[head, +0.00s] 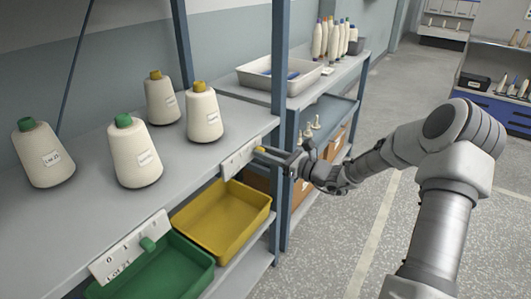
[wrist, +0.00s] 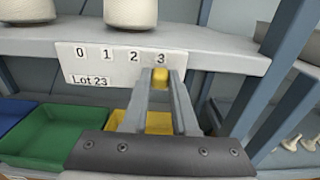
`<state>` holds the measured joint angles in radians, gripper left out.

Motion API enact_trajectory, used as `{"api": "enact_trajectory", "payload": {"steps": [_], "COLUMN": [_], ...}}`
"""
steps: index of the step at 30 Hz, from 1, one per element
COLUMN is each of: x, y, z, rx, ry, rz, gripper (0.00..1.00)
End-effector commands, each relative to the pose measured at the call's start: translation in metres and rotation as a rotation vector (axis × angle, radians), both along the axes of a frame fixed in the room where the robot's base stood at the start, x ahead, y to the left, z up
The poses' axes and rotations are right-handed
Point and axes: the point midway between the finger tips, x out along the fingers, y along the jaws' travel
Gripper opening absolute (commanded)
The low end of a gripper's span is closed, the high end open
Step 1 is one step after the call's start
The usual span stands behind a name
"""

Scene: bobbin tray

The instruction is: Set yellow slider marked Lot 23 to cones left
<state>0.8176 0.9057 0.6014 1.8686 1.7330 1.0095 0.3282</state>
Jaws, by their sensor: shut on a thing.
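The white plate marked Lot 23 (wrist: 88,68) is on the shelf's front edge, with 0, 1, 2 and 3 printed left to right. Its yellow slider (wrist: 160,78) is at the 3. My gripper (wrist: 160,74) is shut on this slider, one finger on each side. In the head view the plate (head: 236,158) is above the yellow bin, with my gripper (head: 264,151) at its right end. On the shelf above stand two yellow-topped cones, one at the back (head: 161,100) and one nearer the front (head: 204,115).
Two green-topped cones, one nearer (head: 135,157) and one at far left (head: 42,160), share the shelf. A second plate (head: 113,263) with a green slider (head: 148,244) is above the green bin (head: 205,268). A blue shelf post (head: 283,120) stands close to my gripper.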

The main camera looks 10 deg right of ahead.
Motion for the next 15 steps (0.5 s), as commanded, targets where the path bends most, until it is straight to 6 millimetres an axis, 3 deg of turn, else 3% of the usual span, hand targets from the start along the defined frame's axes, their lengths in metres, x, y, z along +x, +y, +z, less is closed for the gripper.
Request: {"api": "enact_trajectory", "payload": {"steps": [11,15], "x": [0.0,-0.01], "y": [0.0,0.01], "z": [0.0,0.001], "rx": [0.0,0.001], "ry": [0.0,0.001], "rz": [-0.001,0.002], "gripper": [0.0,0.0]}}
